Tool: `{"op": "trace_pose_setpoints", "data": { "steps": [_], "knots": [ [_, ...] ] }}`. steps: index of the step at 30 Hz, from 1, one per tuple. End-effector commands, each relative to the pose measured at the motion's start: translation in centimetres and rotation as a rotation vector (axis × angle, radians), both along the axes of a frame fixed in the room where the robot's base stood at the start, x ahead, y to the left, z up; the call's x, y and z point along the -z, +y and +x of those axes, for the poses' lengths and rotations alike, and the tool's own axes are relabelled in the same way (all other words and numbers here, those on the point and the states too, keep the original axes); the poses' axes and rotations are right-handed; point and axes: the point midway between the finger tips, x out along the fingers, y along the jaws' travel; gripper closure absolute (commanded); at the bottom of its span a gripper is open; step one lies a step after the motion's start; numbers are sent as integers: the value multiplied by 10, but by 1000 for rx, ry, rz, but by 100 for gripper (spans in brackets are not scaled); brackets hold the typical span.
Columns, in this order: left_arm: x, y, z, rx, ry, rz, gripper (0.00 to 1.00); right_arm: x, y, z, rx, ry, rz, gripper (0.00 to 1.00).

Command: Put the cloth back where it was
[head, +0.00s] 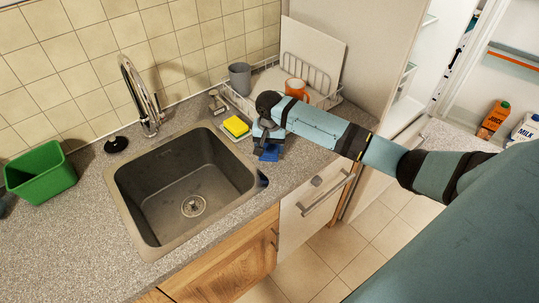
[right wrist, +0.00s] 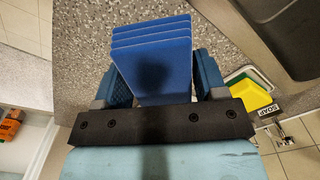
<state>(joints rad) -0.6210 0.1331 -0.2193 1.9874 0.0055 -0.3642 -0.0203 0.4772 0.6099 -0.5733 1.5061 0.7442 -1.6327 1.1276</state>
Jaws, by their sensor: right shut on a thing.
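The blue cloth (head: 269,153) shows just below my right gripper (head: 266,132) in the head view, over the counter right of the sink. In the right wrist view the cloth (right wrist: 152,45) is a folded stack of blue layers between the two fingers of my right gripper (right wrist: 165,85). The right gripper is shut on it. Whether the cloth touches the counter I cannot tell. My left gripper is not in view.
The sink (head: 158,201) lies left of the gripper, with a small dark blue thing (head: 262,178) at its right rim. A yellow sponge (head: 236,126) sits beside the gripper. Behind stand a grey cup (head: 240,77), an orange mug (head: 296,88) and a dish rack (head: 325,84). A green tub (head: 40,172) stands left.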

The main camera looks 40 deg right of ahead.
Motion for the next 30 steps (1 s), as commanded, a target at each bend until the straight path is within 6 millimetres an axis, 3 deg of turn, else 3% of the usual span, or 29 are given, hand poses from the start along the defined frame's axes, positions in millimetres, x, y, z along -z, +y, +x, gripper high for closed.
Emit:
{"op": "trace_pose_setpoints", "data": {
  "steps": [5,12,24,25,27,30],
  "knots": [
    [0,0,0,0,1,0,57,12,0,0,0,1,0,57],
    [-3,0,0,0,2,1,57,46,0,-1,1,1,-2,57],
    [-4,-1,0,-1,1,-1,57,51,0,0,0,0,0,57],
    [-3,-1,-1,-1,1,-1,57,51,0,0,0,0,0,28],
    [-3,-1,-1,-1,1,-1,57,51,0,0,-1,-1,-1,12],
    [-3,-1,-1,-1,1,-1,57,51,0,0,0,-1,-1,9]
  ]
}}
